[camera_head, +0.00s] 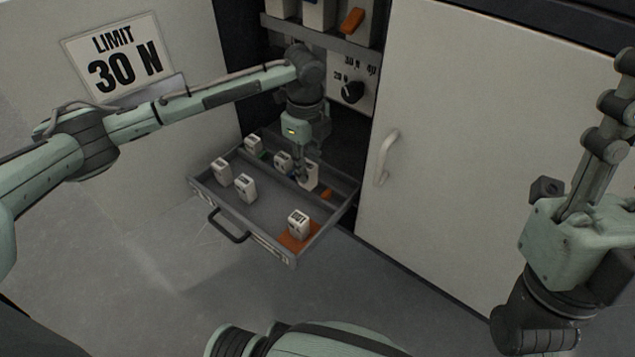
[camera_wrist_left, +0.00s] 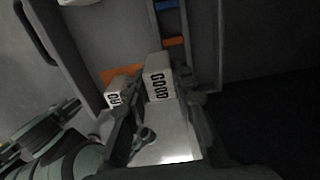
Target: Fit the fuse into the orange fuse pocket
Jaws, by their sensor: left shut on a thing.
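My left gripper (camera_head: 304,168) points down into the open drawer and is shut on a white fuse (camera_head: 310,178) near the drawer's back right. In the left wrist view this fuse (camera_wrist_left: 158,78) is upright between the fingers, its dark label facing the camera. A small orange patch (camera_head: 327,194), perhaps the orange pocket, lies just right of the held fuse; an orange patch also shows in the left wrist view (camera_wrist_left: 173,42). Whether the fuse touches the drawer floor is unclear. My right gripper (camera_head: 606,125) is at the far right, pointing up, its jaw opening unclear.
The drawer (camera_head: 246,212) holds several more white fuses, one (camera_head: 298,224) on an orange mat (camera_head: 292,242) at the front right. Dividers cross its back. A cabinet door (camera_head: 470,150) stands right. Above are a dial (camera_head: 352,92) and an orange block (camera_head: 352,20).

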